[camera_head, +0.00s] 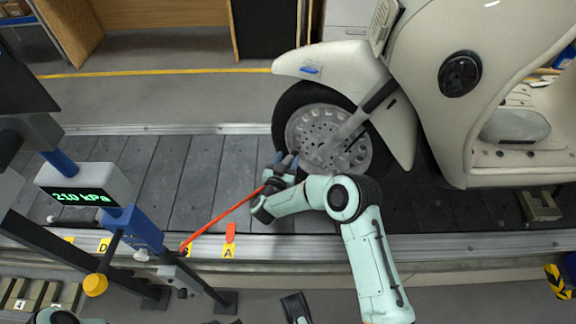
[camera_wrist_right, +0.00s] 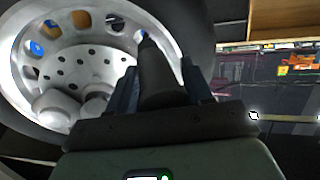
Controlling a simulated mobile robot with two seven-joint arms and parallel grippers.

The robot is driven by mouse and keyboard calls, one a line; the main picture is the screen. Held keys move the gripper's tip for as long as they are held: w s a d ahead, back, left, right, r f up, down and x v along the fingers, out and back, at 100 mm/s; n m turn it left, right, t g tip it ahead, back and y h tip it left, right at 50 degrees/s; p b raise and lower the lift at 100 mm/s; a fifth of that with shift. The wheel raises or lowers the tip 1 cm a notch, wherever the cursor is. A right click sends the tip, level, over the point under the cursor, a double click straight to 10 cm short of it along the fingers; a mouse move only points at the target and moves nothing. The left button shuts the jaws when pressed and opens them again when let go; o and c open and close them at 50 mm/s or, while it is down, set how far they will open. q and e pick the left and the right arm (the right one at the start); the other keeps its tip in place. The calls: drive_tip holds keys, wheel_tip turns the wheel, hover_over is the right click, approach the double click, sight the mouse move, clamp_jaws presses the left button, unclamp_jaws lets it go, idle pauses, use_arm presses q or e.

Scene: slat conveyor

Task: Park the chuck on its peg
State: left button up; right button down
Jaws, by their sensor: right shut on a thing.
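My right gripper (camera_head: 284,164) is beside the lower left of the scooter's wheel (camera_head: 310,118). It is shut on the dark chuck, a cylinder between the fingers in the right wrist view (camera_wrist_right: 160,75). A red hose (camera_head: 222,217) runs from the gripper down left to the blue gauge stand (camera_head: 138,228). The chuck is close to the rim in the right wrist view, but whether it touches a valve is hidden. I cannot pick out the peg with certainty.
The gauge display (camera_head: 82,197) reads about 210 kPa. The cream scooter (camera_head: 430,90) stands on the grey slat conveyor (camera_head: 195,175). An orange marker (camera_head: 230,233) is above the yellow "A" label (camera_head: 229,251) on the conveyor's front rail. The slats left of the wheel are clear.

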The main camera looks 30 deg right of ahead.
drive_tip(key=shift+s+d+r+h, duration=0.15)
drive_tip(key=shift+d+h, duration=0.15)
drive_tip(key=shift+d, duration=0.6)
drive_tip(key=shift+s+a+p, duration=0.15)
drive_tip(key=shift+a+p, duration=0.05)
drive_tip(key=shift+p, duration=0.15)
drive_tip(key=shift+s+a+r, duration=0.15)
drive_tip(key=shift+s+a, duration=0.2)
drive_tip(key=shift+s, duration=0.25)
drive_tip(key=shift+s+a+p, duration=0.15)
drive_tip(key=shift+a+p, duration=0.25)
drive_tip(key=shift+p, duration=0.05)
drive_tip(key=shift+p+v, duration=0.75)
drive_tip(key=shift+v, duration=1)
drive_tip(key=shift+a, duration=0.25)
